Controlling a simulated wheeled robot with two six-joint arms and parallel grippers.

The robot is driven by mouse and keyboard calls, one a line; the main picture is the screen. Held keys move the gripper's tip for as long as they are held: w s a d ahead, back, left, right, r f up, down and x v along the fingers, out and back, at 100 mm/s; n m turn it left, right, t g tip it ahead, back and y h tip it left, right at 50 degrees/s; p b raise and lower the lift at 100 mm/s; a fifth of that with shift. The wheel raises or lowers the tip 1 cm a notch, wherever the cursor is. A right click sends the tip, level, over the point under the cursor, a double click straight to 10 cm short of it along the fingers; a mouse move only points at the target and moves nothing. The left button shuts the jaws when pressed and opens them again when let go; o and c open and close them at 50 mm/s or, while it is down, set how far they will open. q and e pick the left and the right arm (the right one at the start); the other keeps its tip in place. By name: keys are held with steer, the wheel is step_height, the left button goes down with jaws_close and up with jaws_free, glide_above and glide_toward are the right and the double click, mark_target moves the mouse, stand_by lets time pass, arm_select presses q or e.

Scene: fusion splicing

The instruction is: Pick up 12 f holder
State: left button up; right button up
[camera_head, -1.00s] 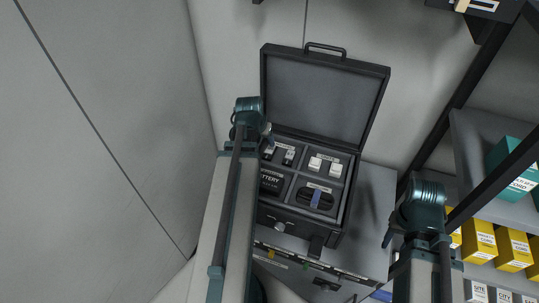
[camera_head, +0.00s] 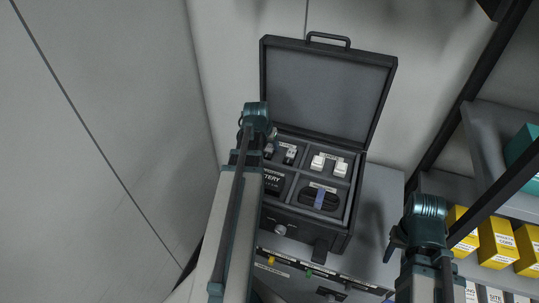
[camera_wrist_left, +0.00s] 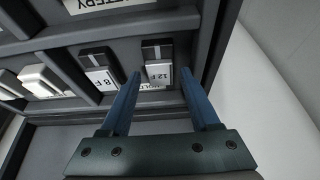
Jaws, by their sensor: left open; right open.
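The 12 F holder (camera_wrist_left: 158,72) is a small dark and light block with a "12 F" label. It sits in a compartment of the open black case, beside the case's side wall. In the head view it is the left one of two small holders (camera_head: 268,151), partly hidden by my left gripper (camera_head: 268,134). In the left wrist view my left gripper (camera_wrist_left: 161,73) is open, its blue fingers on either side of the 12 F holder in the picture; contact cannot be told. My right gripper (camera_head: 392,246) is open and empty, right of the case.
The 8 F holder (camera_wrist_left: 99,70) is in the same compartment. White blocks (camera_head: 329,165), a battery (camera_head: 272,182) and a dark item with a blue band (camera_head: 319,198) fill other compartments. The raised lid (camera_head: 325,95) stands behind. Shelves with yellow boxes (camera_head: 496,242) are at right.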

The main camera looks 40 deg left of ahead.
mark_target(269, 149)
arm_select(q)
steer(key=shift+b+x, duration=0.55)
steer(key=shift+x, duration=0.5)
arm_select(e)
steer(key=shift+f, duration=0.9)
arm_select(q)
steer(key=shift+s, duration=0.1)
jaws_close()
steer(key=shift+r, duration=0.2)
arm_select(e)
steer(key=shift+r, duration=0.15)
arm_select(q)
step_height(269, 149, up, 10)
steer(key=p, duration=1)
arm_select(e)
step_height(269, 149, up, 10)
steer(key=shift+f, duration=0.2)
